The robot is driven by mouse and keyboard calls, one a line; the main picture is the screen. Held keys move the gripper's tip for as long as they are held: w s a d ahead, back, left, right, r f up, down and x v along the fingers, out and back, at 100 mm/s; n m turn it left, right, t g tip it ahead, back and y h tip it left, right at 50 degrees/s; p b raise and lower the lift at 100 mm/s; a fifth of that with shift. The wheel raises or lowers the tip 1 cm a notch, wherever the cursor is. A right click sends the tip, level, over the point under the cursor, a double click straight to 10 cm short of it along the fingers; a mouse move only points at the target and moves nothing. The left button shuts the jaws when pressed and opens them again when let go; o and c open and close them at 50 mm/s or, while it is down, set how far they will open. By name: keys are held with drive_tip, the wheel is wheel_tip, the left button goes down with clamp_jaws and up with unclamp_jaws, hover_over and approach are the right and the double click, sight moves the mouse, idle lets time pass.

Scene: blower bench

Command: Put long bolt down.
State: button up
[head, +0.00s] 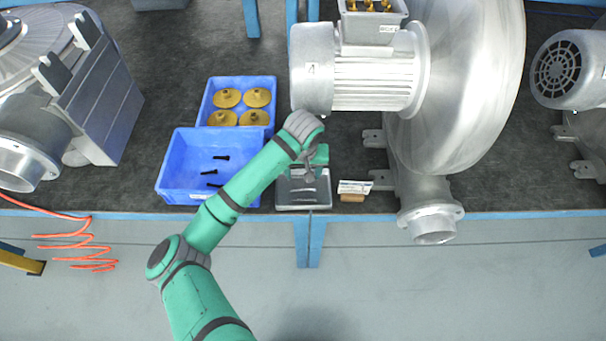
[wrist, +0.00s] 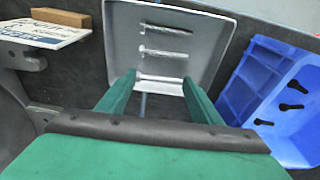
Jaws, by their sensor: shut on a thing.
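Two other silvery bolts (wrist: 166,28) (wrist: 164,53) lie crosswise in the tray, side by side beyond the fingertips. In the head view my gripper (head: 311,172) is above the tray (head: 303,204), and the bolt cannot be made out.
A blue bin (head: 175,180) with several black bolts stands left of the tray, before another blue bin (head: 267,82) with brass-coloured discs. A white card (head: 355,186) on a wooden block is to the right. A large motor and blower (head: 375,75) stands behind. The bench's front edge is close.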

drive_tip(key=shift+f, duration=0.7)
drive_tip(key=shift+f, duration=0.1)
drive_tip(key=o, duration=1.1)
drive_tip(key=shift+c, duration=0.2)
wheel_tip(320, 180, up, 12)
drive_tip(key=s, duration=0.1)
drive_tip(key=shift+s, duration=0.4)
